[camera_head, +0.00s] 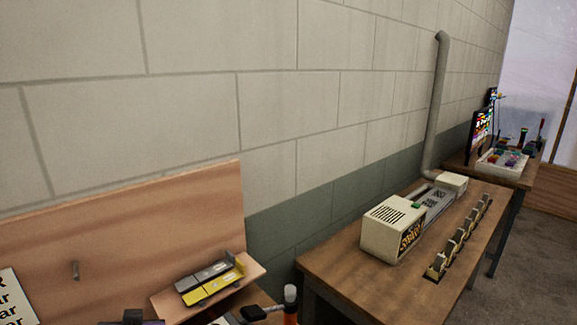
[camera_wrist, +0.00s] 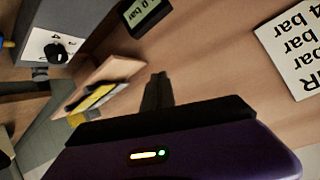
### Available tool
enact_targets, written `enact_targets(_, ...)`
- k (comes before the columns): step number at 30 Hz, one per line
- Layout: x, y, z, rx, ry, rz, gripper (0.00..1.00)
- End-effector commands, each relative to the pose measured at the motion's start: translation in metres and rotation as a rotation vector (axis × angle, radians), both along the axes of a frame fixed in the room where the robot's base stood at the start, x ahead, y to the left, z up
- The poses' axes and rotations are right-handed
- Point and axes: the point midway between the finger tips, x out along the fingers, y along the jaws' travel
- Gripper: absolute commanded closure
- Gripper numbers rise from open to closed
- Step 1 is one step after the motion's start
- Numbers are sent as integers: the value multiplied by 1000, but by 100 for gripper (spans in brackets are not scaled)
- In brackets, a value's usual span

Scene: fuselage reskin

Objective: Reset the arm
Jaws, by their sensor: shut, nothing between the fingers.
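My gripper (camera_wrist: 157,82) shows in the wrist view as two dark fingers close together beyond its purple body. It is shut and holds nothing. It points toward a wooden backboard (camera_wrist: 215,70) and no contact with it can be made out. In the head view, a dark and purple shape at the bottom edge may be part of my arm, but it is mostly cut off.
A small shelf (camera_head: 258,271) holds yellow and grey pieces (camera_head: 215,282). A gauge (camera_wrist: 145,14), a sign (camera_wrist: 292,52) and a grey box with a black knob (camera_wrist: 55,50) surround the gripper. At right stands a table (camera_head: 340,262) with a cream machine (camera_head: 385,228).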

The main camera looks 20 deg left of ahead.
Motion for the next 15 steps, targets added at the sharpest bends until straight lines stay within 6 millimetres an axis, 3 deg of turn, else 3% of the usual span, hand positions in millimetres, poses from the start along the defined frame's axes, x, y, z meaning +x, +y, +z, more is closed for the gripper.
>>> enact_targets(1, 5, -20, -17, 25, -26, -2, 100)
enact_targets(6, 15, -85, -42, 119, -140, -18, 100)
enact_targets(11, 17, -158, -61, 176, -242, -69, 100)
enact_targets(15, 12, -228, -73, 205, -326, -131, 100)
